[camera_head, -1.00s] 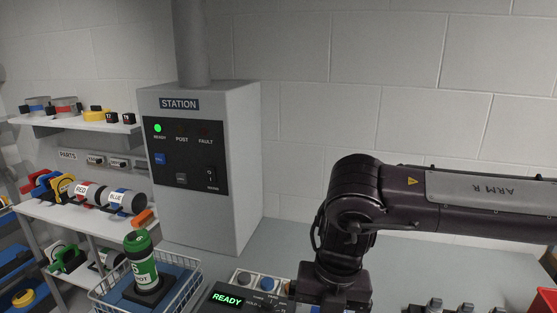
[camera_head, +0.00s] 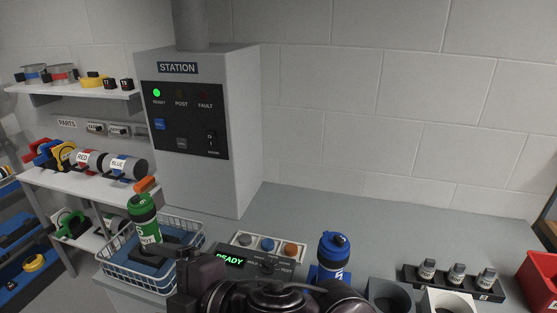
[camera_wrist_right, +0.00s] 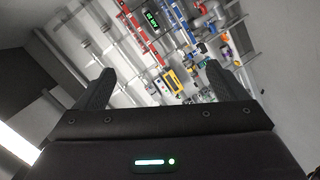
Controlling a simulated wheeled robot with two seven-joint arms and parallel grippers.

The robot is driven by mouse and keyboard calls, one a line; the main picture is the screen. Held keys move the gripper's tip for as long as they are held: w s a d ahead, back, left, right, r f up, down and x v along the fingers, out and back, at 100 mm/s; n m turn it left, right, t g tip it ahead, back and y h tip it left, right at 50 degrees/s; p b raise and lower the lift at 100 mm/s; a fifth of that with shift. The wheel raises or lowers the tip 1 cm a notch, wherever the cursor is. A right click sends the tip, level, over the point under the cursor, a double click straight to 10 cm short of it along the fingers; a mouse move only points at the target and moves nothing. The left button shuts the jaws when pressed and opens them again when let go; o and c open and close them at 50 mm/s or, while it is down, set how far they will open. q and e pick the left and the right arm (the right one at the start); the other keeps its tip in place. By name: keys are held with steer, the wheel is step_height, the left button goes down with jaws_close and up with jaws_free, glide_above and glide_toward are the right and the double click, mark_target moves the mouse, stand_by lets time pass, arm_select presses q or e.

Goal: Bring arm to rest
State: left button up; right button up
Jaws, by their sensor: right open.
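My right arm (camera_head: 265,298) shows at the bottom centre of the head view, low in front of the worktable. Its gripper is outside that view. In the right wrist view my right gripper (camera_wrist_right: 154,88) has its two fingers wide apart with nothing between them. Beyond the fingers is a far wall with pipes, a yellow device and a small green display, so the gripper faces away from the worktable. My left gripper is in neither view.
A green canister (camera_head: 144,222) stands in a wire basket (camera_head: 135,275) at left. A READY box (camera_head: 240,262), a blue canister (camera_head: 333,250), grey cups (camera_head: 390,293) and a black rack (camera_head: 453,282) are on the table (camera_head: 400,225). The grey station (camera_head: 230,130) stands behind.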

steer(key=w+d+f+m+t+h, duration=0.25)
steer(key=d+f+m+h, duration=0.2)
steer(key=d+m, duration=0.45)
steer(key=w+d+f+m+t+h, duration=0.1)
steer(key=w+d+f+m+h, duration=0.25)
steer(key=d+f+m, duration=0.55)
steer(key=s+d+f+m+g+h, duration=0.3)
steer(key=s+d+f, duration=0.35)
steer(key=d, duration=0.25)
steer(key=s+d+f+m+g+h, duration=0.3)
steer(key=s+d+f, duration=0.3)
steer(key=d, duration=0.4)
step_height(320, 180, down, 29)
steer(key=s+g+b, duration=0.2)
steer(key=s+d+f+b, duration=0.1)
steer(key=s+d+f, duration=0.2)
steer(key=s+f, duration=1.7)
steer(key=shift+n+g, duration=0.3)
steer(key=shift+g, duration=0.05)
